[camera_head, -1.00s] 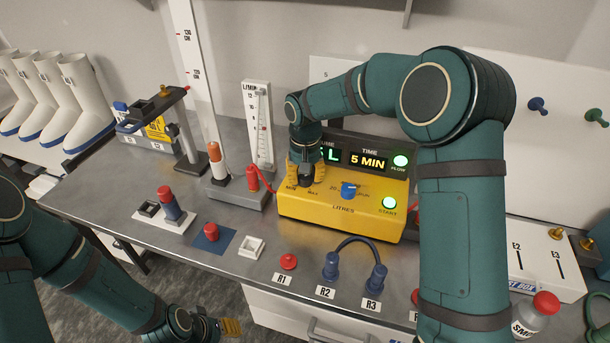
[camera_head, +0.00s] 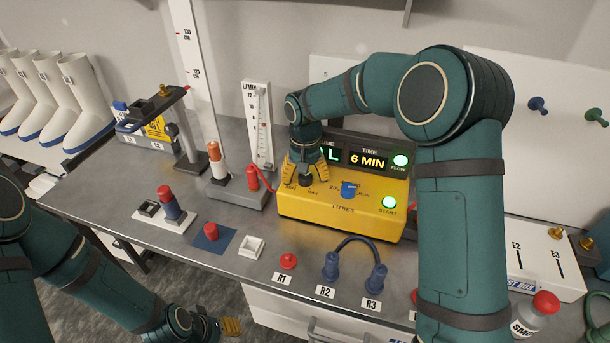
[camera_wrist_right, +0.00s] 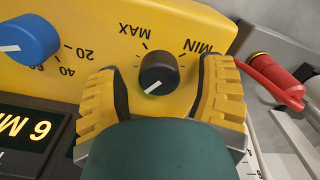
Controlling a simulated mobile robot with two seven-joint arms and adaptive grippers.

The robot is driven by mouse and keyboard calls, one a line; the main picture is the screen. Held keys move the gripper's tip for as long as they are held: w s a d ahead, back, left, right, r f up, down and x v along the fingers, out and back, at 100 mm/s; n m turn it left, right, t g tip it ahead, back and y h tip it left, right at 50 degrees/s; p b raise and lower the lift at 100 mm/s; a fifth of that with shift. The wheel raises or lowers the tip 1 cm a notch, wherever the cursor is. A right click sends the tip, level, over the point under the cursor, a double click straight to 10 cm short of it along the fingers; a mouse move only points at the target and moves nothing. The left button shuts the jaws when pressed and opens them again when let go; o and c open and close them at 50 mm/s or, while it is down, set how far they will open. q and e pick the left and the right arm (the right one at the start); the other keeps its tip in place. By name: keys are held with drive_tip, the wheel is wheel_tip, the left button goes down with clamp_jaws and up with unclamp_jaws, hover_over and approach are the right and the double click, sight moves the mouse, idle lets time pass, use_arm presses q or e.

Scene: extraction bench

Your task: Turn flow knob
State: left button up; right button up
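The black flow knob (camera_wrist_right: 159,73) sits on the front of the yellow control box (camera_head: 330,208), between the MIN and MAX marks. In the right wrist view its white line points to the lower left. My right gripper (camera_head: 305,180) is at the knob with its yellow fingers spread, one on each side. In the right wrist view the fingers (camera_wrist_right: 160,92) stand apart from the knob with gaps on both sides. My left gripper (camera_head: 232,327) is low at the bottom of the head view, off the bench; its opening cannot be made out.
A blue knob (camera_head: 348,190) and a lit green START button (camera_head: 389,203) are on the same box. The display (camera_head: 368,160) reads 6 MIN. A red fitting with a hose (camera_head: 253,178) and a flow meter (camera_head: 258,125) stand to the left.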

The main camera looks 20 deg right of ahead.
drive_tip(key=shift+r, duration=0.1)
wheel_tip(320, 180, up, 12)
idle(0.5)
